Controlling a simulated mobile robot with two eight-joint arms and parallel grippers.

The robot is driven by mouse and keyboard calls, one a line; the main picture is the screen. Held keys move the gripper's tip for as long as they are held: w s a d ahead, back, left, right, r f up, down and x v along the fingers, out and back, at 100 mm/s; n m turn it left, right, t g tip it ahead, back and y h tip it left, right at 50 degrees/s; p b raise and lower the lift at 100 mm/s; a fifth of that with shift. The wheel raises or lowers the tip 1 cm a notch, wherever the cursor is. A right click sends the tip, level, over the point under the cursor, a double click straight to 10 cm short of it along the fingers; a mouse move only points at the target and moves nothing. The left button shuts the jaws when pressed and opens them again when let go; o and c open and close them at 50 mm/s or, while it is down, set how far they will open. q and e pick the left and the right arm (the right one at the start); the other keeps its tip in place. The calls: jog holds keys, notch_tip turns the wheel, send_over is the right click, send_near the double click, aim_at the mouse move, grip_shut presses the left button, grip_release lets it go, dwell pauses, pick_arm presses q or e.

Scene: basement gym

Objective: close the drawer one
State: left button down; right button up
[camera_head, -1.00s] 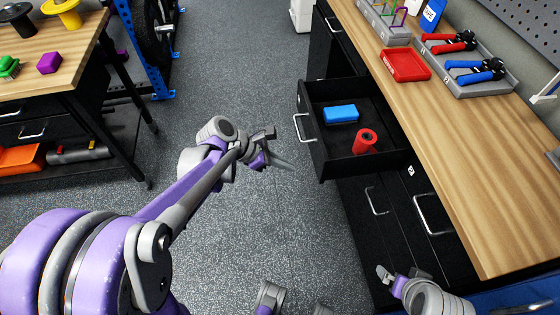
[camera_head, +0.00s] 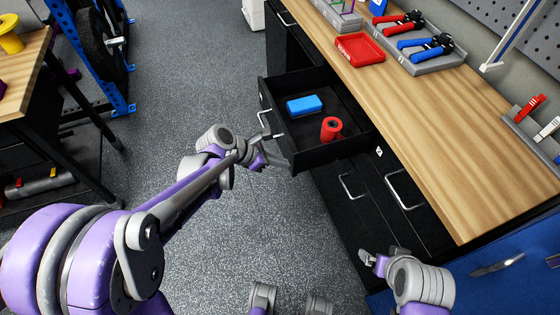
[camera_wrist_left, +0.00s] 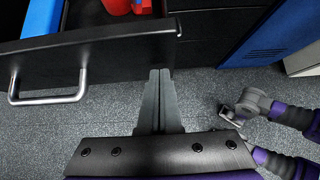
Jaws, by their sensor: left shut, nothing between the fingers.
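The black drawer (camera_head: 315,150) under the workbench stands pulled out. It holds a blue block (camera_head: 305,105) and a red cylinder (camera_head: 331,128). Its metal handle (camera_head: 268,124) is on the front panel. My left gripper (camera_head: 277,161) is shut and empty, at the near end of the drawer front. In the left wrist view my left gripper (camera_wrist_left: 158,100) points at the right end of the drawer front (camera_wrist_left: 110,48), with the handle (camera_wrist_left: 45,95) to its left. I cannot tell whether it touches. My right gripper (camera_head: 380,260) hangs low by the lower cabinet; its jaw state is unclear.
The wooden workbench (camera_head: 430,140) carries a red tray (camera_head: 360,50) and a grey tray with pliers (camera_head: 425,60). Closed cabinet fronts with handles (camera_head: 404,188) are below. A second table (camera_head: 20,85) and a rack (camera_head: 85,50) stand at the left. The floor between is clear.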

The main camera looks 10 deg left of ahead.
aim_at(365, 137)
pick_arm(q)
jog(key=w+d, duration=0.5)
jog(key=d, duration=0.2)
jog(key=w+d+b, duration=0.1)
jog(key=w+d, duration=0.3)
jog(key=d, duration=0.3)
jog(key=w+d, duration=0.5)
jog(key=d, duration=0.2)
jog(key=shift+w+d, duration=0.35)
jog(key=shift+d, duration=0.05)
jog(key=shift+w+d+r, duration=0.1)
jog(key=shift+w+d, duration=0.05)
jog(key=shift+d, duration=0.15)
